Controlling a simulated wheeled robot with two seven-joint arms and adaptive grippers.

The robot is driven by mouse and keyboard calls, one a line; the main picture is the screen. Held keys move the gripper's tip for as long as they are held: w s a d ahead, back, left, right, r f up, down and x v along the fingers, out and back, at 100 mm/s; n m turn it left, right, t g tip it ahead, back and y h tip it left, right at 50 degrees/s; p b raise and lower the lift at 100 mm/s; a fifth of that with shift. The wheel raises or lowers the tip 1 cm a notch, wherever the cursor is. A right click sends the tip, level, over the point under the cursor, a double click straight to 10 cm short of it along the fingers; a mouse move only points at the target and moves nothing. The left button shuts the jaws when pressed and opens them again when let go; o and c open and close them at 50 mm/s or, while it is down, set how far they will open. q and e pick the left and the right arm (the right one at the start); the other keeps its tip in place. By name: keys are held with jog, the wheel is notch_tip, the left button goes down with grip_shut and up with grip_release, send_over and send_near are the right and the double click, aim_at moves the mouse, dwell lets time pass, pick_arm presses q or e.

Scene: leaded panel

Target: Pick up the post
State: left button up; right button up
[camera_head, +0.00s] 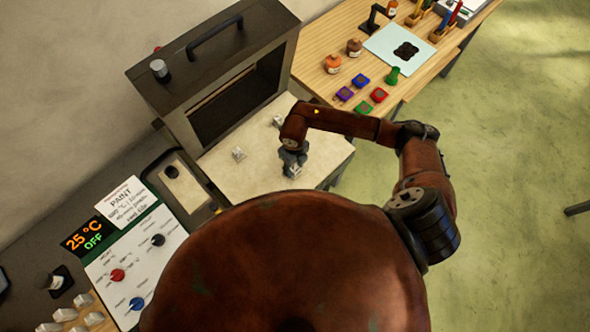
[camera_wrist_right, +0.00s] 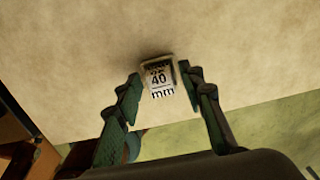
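In the right wrist view, a small pale post (camera_wrist_right: 160,78) with a "40 mm" label stands on a pale slab. The fingertips of my right gripper (camera_wrist_right: 161,90) are apart on either side of it, with gaps showing; I cannot tell how far above the slab they are. In the head view, my right gripper (camera_head: 294,160) points down over the slab (camera_head: 262,170), close to this post (camera_head: 293,171), which it partly covers. Two more small pale posts, one to the left (camera_head: 238,154) and one farther back (camera_head: 278,121), stand on the slab. My left gripper is not in view.
A dark-fronted kiln-like box (camera_head: 215,75) stands open behind the slab. A control panel (camera_head: 135,262) reading 25 °C, OFF is at left. A wooden table (camera_head: 330,90) at the upper right holds jars, coloured pads and a pale blue sheet (camera_head: 395,48).

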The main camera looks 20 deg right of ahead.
grip_shut()
jog(key=shift+r, duration=0.1)
dwell(0.3)
